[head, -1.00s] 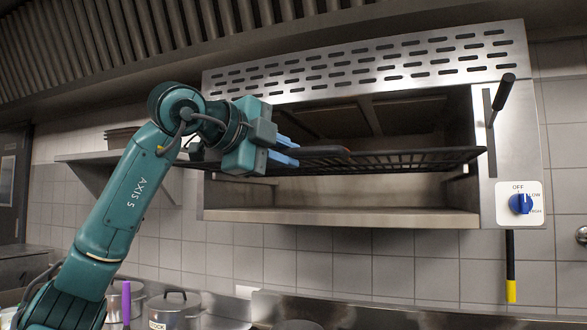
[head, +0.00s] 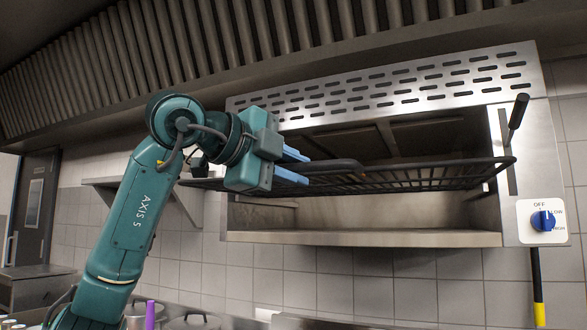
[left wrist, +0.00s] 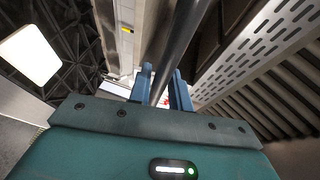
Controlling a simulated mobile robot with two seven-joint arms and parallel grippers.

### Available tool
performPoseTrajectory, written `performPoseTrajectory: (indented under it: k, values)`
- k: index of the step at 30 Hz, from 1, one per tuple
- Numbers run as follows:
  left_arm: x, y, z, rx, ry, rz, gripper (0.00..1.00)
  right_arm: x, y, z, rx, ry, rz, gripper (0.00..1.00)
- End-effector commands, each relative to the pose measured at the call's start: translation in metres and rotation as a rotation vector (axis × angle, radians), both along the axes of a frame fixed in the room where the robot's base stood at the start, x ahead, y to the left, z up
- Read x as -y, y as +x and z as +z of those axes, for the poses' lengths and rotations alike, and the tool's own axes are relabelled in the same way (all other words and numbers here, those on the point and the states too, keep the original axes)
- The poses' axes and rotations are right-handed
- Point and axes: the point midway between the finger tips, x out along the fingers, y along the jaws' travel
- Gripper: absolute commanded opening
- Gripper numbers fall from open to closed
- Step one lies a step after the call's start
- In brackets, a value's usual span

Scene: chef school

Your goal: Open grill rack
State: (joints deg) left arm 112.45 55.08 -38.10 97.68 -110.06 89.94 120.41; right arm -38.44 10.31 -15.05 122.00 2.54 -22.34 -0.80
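The grill rack (head: 430,178) is a black wire grate sticking out of the steel grill's opening, with a thick dark front bar. My left gripper (head: 300,167) is at the rack's left part, its two blue fingers apart and pointing right along the front bar. In the left wrist view a dark bar (left wrist: 184,35) runs between the line of the fingers (left wrist: 164,75), with some gap showing. Contact with the bar cannot be made out. My right gripper is in neither view.
The steel grill (head: 400,90) hangs on the tiled wall, with a black lever (head: 518,112) and a blue knob (head: 543,221) on its right side. A shelf (head: 105,182) is left of it. Pots (head: 190,321) stand below.

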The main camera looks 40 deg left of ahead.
Motion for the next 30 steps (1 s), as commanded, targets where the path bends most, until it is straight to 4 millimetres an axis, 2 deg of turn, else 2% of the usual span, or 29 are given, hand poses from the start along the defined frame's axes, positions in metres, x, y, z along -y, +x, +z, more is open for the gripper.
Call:
performPoseTrajectory:
  k: [6,13,16,20,30]
  values:
    - [0.0,0.0,0.0,0.0,0.0,0.0,0.36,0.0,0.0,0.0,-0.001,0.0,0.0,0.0]
    - [0.0,-0.001,0.0,0.0,0.0,0.0,0.36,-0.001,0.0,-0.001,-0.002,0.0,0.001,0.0]
    - [-0.002,-0.007,0.001,0.001,0.0,0.001,0.36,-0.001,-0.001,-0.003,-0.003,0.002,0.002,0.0]
    - [-0.005,-0.028,0.005,0.004,-0.001,0.0,0.36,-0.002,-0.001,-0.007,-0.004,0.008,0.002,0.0]
    - [-0.017,-0.1,0.019,0.004,-0.001,0.0,0.36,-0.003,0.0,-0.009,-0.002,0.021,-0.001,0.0]
